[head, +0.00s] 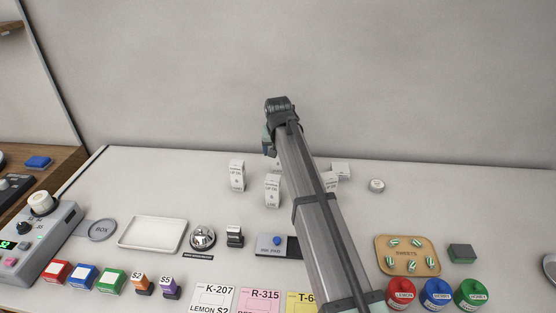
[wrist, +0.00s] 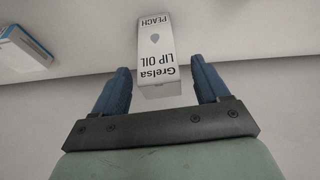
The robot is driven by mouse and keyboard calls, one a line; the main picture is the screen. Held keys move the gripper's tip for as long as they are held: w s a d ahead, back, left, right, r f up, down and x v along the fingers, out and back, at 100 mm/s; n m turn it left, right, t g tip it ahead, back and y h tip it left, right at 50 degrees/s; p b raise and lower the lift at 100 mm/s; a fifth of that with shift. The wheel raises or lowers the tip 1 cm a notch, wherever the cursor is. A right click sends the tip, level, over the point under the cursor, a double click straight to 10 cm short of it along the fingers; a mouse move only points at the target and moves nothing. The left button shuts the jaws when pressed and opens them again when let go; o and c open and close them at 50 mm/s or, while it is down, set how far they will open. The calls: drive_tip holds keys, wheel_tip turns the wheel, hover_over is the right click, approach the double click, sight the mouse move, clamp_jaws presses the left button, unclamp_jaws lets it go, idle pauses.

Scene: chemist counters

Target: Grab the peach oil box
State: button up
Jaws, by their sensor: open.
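The peach lip oil box (wrist: 157,55) is white, with "PEACH" and "Grelsa LIP OIL" printed on it, upside down in the wrist view. My gripper (wrist: 163,72) is open, with one blue finger on each side of the box in the picture and a visible gap to each. I cannot tell how deep the box sits between the fingers. In the head view my gripper (head: 268,144) is above the back of the counter, near two upright white lip oil boxes, one at left (head: 237,175) and one nearer (head: 272,190). Their flavour print is too small to read surely.
Another white box (head: 331,181) is partly hidden behind my arm. A second box (wrist: 22,48) shows at the wrist view's left edge. A tray (head: 152,233), a bell (head: 202,237) and a sweets board (head: 407,242) stand on the counter. The wall rises behind.

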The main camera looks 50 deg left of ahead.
drive_tip(key=x, duration=0.2)
drive_tip(key=shift+w+f, duration=0.1)
drive_tip(key=shift+f, duration=0.2)
drive_tip(key=c, duration=1)
